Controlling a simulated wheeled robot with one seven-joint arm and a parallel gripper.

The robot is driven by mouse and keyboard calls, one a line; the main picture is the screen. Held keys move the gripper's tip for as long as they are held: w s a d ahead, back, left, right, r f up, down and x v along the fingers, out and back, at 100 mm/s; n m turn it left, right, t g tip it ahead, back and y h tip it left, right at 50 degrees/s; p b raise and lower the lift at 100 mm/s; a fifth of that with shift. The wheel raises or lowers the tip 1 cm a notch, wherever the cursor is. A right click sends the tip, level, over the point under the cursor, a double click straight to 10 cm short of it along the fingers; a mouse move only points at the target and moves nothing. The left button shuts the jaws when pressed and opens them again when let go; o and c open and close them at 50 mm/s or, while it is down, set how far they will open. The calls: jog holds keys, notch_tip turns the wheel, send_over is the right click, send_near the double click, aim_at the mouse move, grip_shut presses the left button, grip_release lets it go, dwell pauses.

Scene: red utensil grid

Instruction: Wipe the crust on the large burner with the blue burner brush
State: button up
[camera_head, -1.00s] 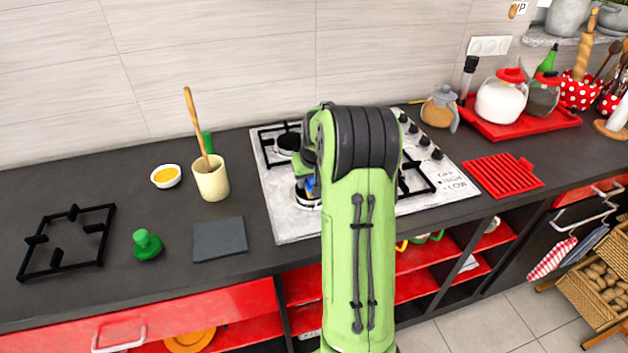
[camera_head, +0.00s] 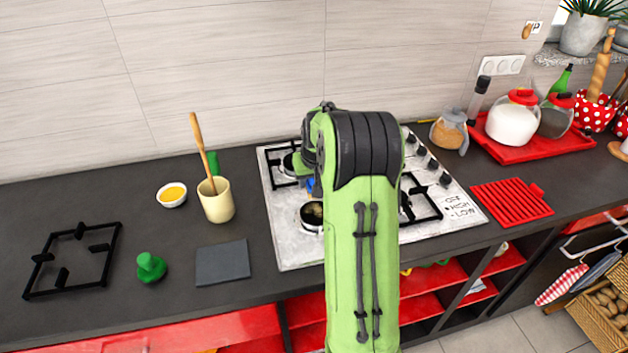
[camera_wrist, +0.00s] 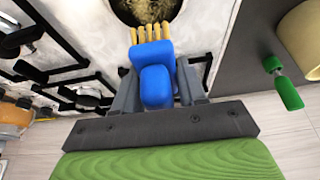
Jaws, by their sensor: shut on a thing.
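The blue burner brush (camera_wrist: 157,82), with yellow bristles (camera_wrist: 156,38), is in the wrist view. My gripper (camera_wrist: 156,92) is shut on its blue body, and the bristles point forward. The large burner (camera_wrist: 146,8) shows at the top edge of the wrist view, with a yellow-brown crust on its dark face, just ahead of the bristles. In the head view the burner (camera_head: 312,214) lies at the front left of the white stove (camera_head: 298,254). A bit of the blue brush (camera_head: 310,185) shows behind it, beside my arm, which hides my fingers there.
A black pan support (camera_head: 72,262), a green knobbed item (camera_head: 151,268), a dark grey slab (camera_head: 222,263) and a cream cup (camera_head: 217,205) with a wooden handle stand left of the stove. A red grid (camera_head: 511,203) lies to its right. Black grates remain on the stove.

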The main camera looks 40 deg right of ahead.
jog(key=shift+s+r+p, duration=0.1)
jog(key=shift+r+p, duration=0.75)
jog(key=shift+r, duration=0.65)
